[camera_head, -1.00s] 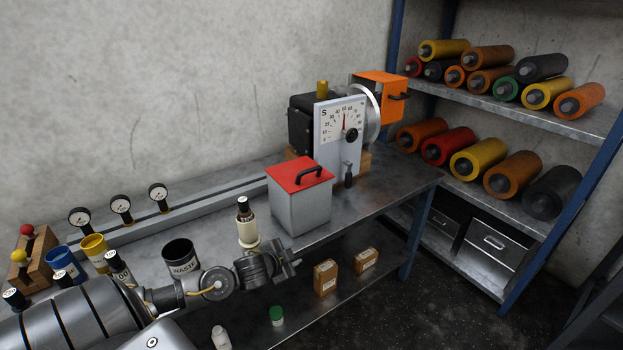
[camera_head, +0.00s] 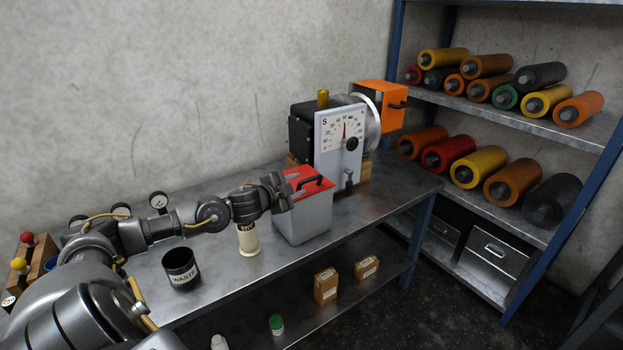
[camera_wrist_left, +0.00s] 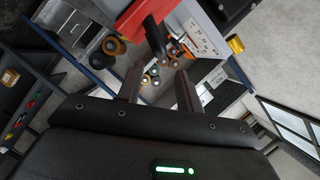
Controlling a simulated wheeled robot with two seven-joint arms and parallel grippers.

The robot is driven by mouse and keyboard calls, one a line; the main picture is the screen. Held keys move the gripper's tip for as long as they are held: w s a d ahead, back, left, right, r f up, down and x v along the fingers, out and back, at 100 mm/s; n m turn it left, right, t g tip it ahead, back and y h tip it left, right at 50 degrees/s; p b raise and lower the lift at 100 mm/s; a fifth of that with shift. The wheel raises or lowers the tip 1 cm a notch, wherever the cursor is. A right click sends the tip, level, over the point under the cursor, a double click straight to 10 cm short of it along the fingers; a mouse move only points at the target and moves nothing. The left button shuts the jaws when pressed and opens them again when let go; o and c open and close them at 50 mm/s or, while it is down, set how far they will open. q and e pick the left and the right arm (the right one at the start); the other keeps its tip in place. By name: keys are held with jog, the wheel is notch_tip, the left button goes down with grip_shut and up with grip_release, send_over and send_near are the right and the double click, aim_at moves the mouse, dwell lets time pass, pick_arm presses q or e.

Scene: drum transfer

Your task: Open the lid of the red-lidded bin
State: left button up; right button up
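The grey bin (camera_head: 305,222) stands on the bench with its red lid (camera_head: 300,173) closed. A black handle (camera_head: 312,183) is on top of the lid. My left gripper (camera_head: 286,192) is at the bin's left side, about lid height, and covers part of the lid. In the left wrist view its two fingers (camera_wrist_left: 159,88) are apart with nothing between them. There the red lid (camera_wrist_left: 136,18) and the black handle (camera_wrist_left: 156,38) show beyond the fingertips. I cannot tell whether the gripper touches the lid. My right gripper is not in view.
A gauge machine (camera_head: 338,140) with an orange box stands just behind the bin. A black WASTE cup (camera_head: 181,268) and a cream holder (camera_head: 248,240) stand left of the bin. Shelves with coloured rollers (camera_head: 478,166) are at the right. The bench right of the bin is mostly clear.

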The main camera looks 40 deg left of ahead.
aim_at(308, 180)
pick_arm(q)
jog(key=p+x, duration=0.1)
jog(key=x, duration=0.7)
jog(key=shift+p, duration=0.3)
grip_shut()
